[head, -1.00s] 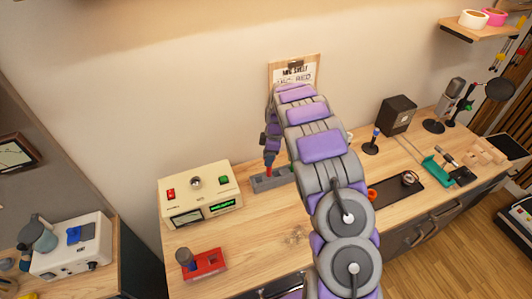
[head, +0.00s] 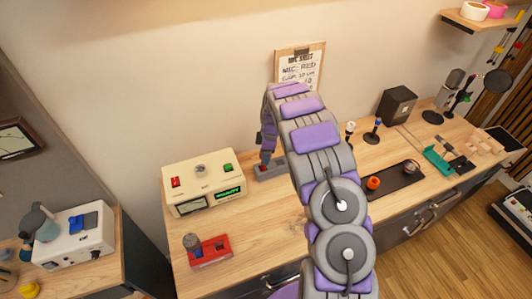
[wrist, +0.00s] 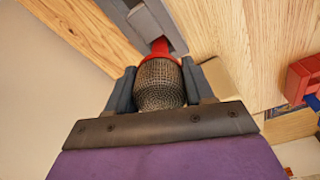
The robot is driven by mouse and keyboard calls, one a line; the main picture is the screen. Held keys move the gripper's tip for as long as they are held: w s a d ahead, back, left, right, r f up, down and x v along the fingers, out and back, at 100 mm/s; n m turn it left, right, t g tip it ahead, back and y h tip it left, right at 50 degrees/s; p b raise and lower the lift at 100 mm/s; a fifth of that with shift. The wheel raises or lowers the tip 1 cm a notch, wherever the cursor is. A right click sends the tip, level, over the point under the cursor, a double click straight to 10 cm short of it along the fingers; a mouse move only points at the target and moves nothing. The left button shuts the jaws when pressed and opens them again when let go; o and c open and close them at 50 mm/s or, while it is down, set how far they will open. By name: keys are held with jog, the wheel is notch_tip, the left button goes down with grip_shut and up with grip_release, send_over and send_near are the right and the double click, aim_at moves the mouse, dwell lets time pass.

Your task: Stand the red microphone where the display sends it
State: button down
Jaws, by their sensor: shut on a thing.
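In the wrist view my gripper (wrist: 158,88) is shut on the red microphone (wrist: 160,84), with its fingers either side of the grey mesh head. Its red collar and red lower part point toward a grey rack (wrist: 150,20); I cannot tell whether it is seated there. In the head view my gripper (head: 267,155) is over the left part of the grey rack (head: 272,175), with the microphone mostly hidden. The cream box with a lit green display (head: 229,192) stands left of the rack; its text is too small to read.
A clipboard (head: 300,68) with a note reading "MIC: RED" is on the wall behind the rack. A red block (head: 209,251) with a dark-topped knob stands at the front left. A dark tray (head: 395,182) and small stands (head: 372,137) are at right. The bench front-centre is clear.

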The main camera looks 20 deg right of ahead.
jog(key=shift+w+a+r, duration=0.15)
jog(key=shift+w+a, duration=0.05)
jog(key=shift+a, duration=0.4)
jog(key=c, duration=0.6)
grip_release()
jog(key=shift+a, duration=0.45)
jog(key=shift+o, duration=1.2)
jog(key=shift+d, duration=0.85)
jog(key=shift+r, duration=0.2)
jog(key=r, duration=0.8)
jog(key=shift+s, duration=0.25)
notch_tip(320, 180, up, 9)
jog(key=d, duration=0.1)
jog(key=shift+s+d+f, duration=0.2)
jog(key=shift+s+d, duration=0.05)
jog(key=shift+d, duration=0.1)
jog(key=shift+s+d, duration=0.1)
jog(key=shift+d, duration=0.2)
